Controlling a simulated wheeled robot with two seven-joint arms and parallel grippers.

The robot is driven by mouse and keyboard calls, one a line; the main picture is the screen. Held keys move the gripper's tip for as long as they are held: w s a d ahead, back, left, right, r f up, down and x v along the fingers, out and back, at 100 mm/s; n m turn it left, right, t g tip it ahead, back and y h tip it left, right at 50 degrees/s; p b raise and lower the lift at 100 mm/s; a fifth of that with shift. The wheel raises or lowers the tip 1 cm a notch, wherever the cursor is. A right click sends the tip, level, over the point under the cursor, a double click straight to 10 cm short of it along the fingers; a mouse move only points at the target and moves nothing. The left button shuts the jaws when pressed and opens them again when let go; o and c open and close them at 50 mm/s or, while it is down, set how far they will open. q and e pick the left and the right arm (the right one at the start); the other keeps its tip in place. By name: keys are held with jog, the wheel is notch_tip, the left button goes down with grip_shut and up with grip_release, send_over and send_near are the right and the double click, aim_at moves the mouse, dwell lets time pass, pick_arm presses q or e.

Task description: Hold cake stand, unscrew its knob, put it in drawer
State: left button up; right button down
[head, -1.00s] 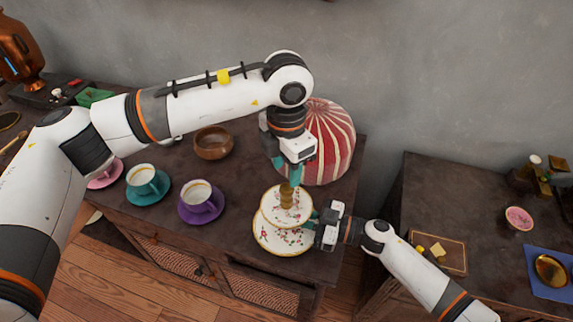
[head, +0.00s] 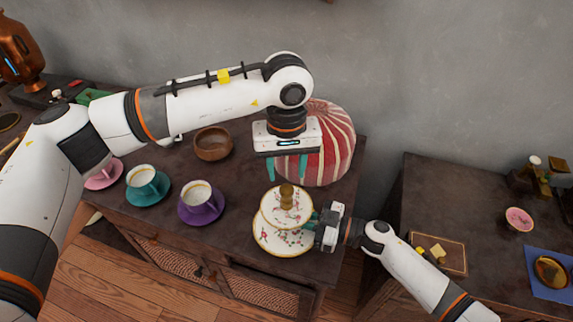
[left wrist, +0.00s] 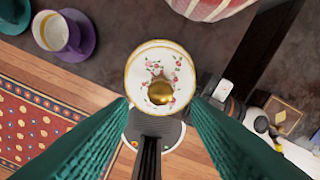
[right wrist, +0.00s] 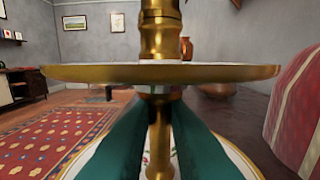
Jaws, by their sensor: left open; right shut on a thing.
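The two-tier floral cake stand (head: 268,241) stands upright on the dark cabinet, with its gold knob (head: 286,196) on top. The knob also shows from above in the left wrist view (left wrist: 160,90), still on the stand. My left gripper (head: 287,170) points down above the knob, open and empty, its teal fingers spread wide and clear of it. My right gripper (head: 315,220) is shut on the stand from the right, between the two plates. In the right wrist view its fingers meet at the gold stem (right wrist: 160,135) under the upper plate (right wrist: 85,73).
A red striped round object (head: 330,145) stands close behind the stand. A purple cup (head: 198,196), a teal cup (head: 143,180) and a wooden bowl (head: 212,145) are to the left. The cabinet front has woven panels (head: 262,288). A second cabinet (head: 460,205) stands right, across a gap.

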aim_at(287, 187)
pick_arm(q)
jog(key=m, duration=0.5)
jog(key=shift+m, duration=0.4)
jog(key=m, duration=0.3)
jog(key=shift+f+m, duration=0.1)
jog(key=shift+m, duration=0.2)
jog(key=shift+f, duration=3.95)
jog(key=shift+c, duration=0.6)
